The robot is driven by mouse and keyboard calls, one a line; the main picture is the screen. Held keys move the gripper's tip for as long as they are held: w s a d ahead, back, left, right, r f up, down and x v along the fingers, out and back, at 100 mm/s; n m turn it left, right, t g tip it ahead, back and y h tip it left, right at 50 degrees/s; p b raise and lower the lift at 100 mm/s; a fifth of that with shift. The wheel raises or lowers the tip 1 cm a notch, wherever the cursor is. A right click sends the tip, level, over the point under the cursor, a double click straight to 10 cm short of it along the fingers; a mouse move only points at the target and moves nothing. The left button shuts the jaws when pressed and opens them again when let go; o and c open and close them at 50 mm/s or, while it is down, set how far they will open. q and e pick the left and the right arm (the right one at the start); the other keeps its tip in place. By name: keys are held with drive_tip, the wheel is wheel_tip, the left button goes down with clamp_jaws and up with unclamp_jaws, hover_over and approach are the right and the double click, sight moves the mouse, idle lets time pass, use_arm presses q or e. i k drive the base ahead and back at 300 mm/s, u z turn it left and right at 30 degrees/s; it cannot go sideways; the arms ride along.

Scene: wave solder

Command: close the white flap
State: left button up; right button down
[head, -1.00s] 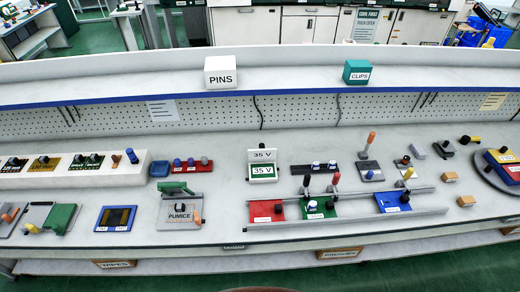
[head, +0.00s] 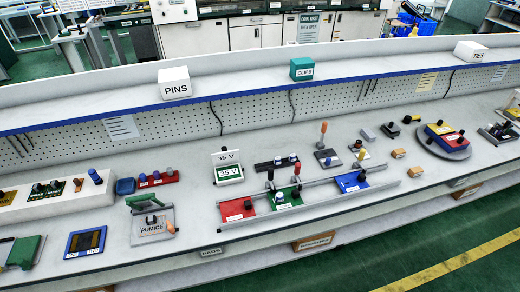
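A white flap (head: 225,158) marked "35 V" stands raised at the back of a small white holder (head: 216,182) in the middle of the bench. The holder's front shows a green panel (head: 230,173), also marked "35 V". The flap stands clear of the panel, so the flap is open. Neither of my grippers is in the head view.
In front lies a rail fixture (head: 300,205) with red, green and blue blocks. A shelf (head: 240,88) with labelled boxes runs behind.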

sight(226, 157)
drive_tip(key=z, duration=3.8)
drive_tip(key=i, duration=0.1)
drive_tip(key=u, duration=3.05)
drive_tip(key=i, duration=0.85)
drive_tip(key=u, duration=0.35)
